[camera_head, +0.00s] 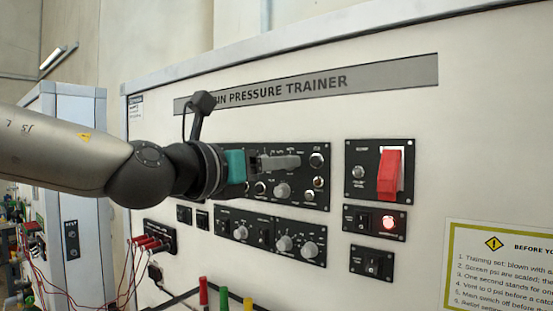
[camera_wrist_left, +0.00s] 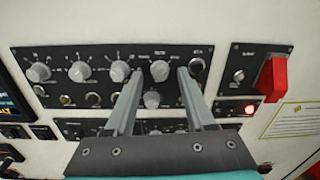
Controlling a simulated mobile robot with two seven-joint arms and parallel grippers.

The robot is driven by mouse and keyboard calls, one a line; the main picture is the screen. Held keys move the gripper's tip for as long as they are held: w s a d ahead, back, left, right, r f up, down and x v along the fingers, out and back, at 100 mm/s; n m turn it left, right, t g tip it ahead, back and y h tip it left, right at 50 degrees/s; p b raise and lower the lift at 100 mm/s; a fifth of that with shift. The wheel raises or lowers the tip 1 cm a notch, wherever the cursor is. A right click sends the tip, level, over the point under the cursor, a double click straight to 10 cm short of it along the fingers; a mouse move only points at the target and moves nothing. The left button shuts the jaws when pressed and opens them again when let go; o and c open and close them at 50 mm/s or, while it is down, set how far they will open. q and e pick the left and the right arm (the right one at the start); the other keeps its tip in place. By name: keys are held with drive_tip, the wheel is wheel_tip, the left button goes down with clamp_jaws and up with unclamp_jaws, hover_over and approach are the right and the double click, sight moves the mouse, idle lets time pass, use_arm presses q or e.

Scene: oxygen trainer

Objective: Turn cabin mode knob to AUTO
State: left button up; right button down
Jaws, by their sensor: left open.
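The upper black control panel (camera_head: 322,203) is on the white trainer front in the head view. My left gripper (camera_head: 300,161) is open in front of this panel and covers part of its upper row. In the left wrist view, the two fingers of my left gripper (camera_wrist_left: 158,76) are apart, with a grey round knob (camera_wrist_left: 160,70) showing between their tips. I cannot tell whether the fingers touch it. Its label is too small to read surely, so I cannot confirm that it is the cabin mode knob. My right gripper is in neither view.
More knobs (camera_wrist_left: 80,71) lie left of the fingers, and another knob (camera_wrist_left: 152,99) shows lower between them. A red guarded switch (camera_head: 389,174) and a lit red light (camera_head: 389,223) are right of the panel. A yellow-edged notice (camera_head: 500,232) is at lower right.

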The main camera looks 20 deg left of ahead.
use_arm(q)
drive_tip(key=shift+w+d, duration=0.2)
drive_tip(key=shift+w, duration=0.2)
drive_tip(key=shift+c, duration=0.2)
clamp_jaws()
idle(0.3)
